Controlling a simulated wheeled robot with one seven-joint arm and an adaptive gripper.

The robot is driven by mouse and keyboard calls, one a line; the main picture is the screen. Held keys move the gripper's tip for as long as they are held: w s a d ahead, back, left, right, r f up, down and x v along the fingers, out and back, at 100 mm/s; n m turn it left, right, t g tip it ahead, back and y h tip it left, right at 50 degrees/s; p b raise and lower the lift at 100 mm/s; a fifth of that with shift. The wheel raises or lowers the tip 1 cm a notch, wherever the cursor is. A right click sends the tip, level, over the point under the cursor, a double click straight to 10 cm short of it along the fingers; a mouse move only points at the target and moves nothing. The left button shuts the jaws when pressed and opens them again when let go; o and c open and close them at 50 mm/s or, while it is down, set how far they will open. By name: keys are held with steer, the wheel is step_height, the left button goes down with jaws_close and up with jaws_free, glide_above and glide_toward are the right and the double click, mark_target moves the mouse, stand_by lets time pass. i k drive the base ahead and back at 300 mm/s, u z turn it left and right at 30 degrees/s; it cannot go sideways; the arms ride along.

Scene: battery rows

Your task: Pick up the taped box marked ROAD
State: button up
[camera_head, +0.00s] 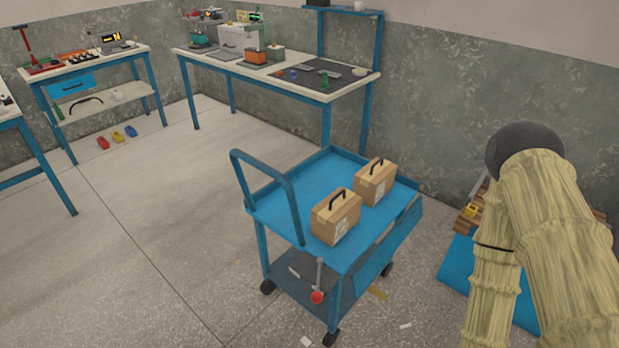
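Two tan boxes with black carry handles stand upright on the top deck of a blue cart (285,205). The nearer box (336,218) has a pale label on its front, too small to read. The farther box (375,183) stands behind it to the right and also has a pale label, unreadable here. I cannot tell which box is marked ROAD. The boxes are apart from each other. My arm, in a pale yellow cover, is at the right edge, apart from the boxes. My gripper is not in view.
The cart has a push handle (262,160) on its left and a lower shelf with a red-ended tool (317,296). A workbench (300,88) stands behind. A pallet-like stack (468,215) and blue panel (460,270) lie at right. Floor left of the cart is clear.

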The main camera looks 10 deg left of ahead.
mark_target(373, 182)
steer(key=u, duration=0.15)
steer(key=i, duration=0.9)
